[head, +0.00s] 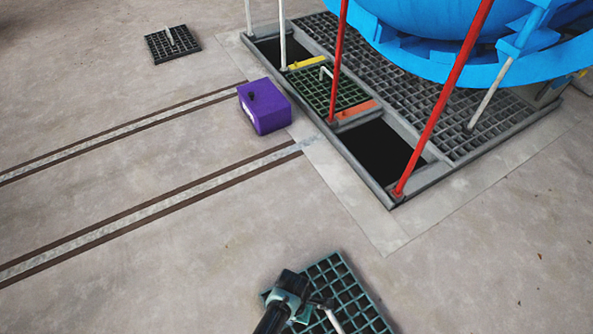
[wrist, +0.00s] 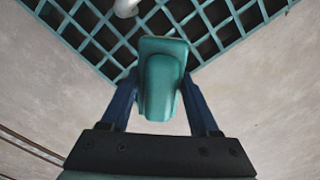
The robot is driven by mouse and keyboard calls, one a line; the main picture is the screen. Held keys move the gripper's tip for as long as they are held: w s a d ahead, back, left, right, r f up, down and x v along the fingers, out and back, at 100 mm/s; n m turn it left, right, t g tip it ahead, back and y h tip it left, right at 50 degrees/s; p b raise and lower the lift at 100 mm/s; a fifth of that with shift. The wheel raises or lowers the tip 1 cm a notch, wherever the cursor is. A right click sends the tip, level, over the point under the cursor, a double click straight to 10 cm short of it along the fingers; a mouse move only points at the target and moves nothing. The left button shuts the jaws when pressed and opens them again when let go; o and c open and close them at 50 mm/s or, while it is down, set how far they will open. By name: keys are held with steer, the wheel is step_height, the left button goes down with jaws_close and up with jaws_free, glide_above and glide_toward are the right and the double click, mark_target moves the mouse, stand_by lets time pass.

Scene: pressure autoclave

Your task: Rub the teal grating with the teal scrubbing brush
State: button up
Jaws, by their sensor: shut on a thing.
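The teal grating (head: 345,284) lies on the floor at the bottom of the head view, with a pale handle (head: 334,320) on it. In the wrist view the grating (wrist: 90,32) fills the top, with part of its handle (wrist: 126,8) at the edge. The teal scrubbing brush (wrist: 161,82) is held between the blue fingers of my gripper (wrist: 162,92), which is shut on it. The brush overlaps the grating's near corner in the wrist view. Its bristles are hidden, so I cannot tell whether it touches the bars. My gripper (head: 301,309) is at the grating's left side in the head view.
A framed pit (head: 375,150) has open dark gaps, a green grating (head: 318,92), and red and white posts. A large blue vessel (head: 440,25) stands over it. A purple box (head: 264,106) sits beside the pit. A dark grating (head: 172,44) lies far left. Floor on the left is mostly clear.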

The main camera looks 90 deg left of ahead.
steer(key=shift+r+p, duration=0.95)
steer(key=shift+r, duration=0.3)
